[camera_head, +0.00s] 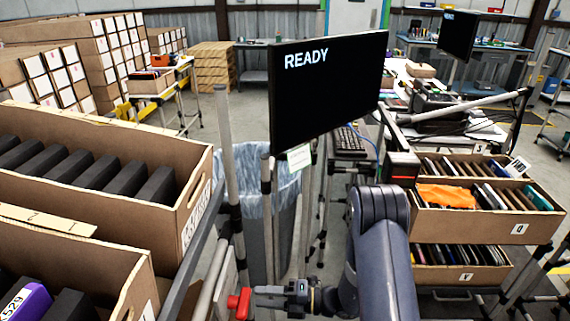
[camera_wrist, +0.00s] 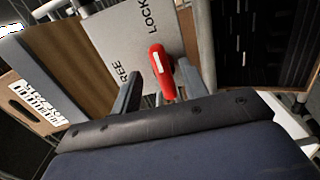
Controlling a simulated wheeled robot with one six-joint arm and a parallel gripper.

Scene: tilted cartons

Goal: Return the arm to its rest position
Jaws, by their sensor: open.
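My gripper (camera_head: 262,296) is low in the middle of the head view, with its tips beside a red lever (camera_head: 239,303). In the wrist view my gripper (camera_wrist: 164,76) is open, one finger on each side of the red lever (camera_wrist: 158,68). The lever is on a grey plate (camera_wrist: 115,35) marked FREE on the left and LOCK at the top. The lever's upper end lies near the word LOCK. I cannot tell whether a finger touches the lever. My dark arm rises at the right of the gripper.
Open cartons (camera_head: 160,215) with dark items stand at the left. A monitor (camera_head: 325,85) reading READY stands ahead, with a lined bin (camera_head: 262,165) below it. Rack posts (camera_head: 226,150) stand close to the gripper.

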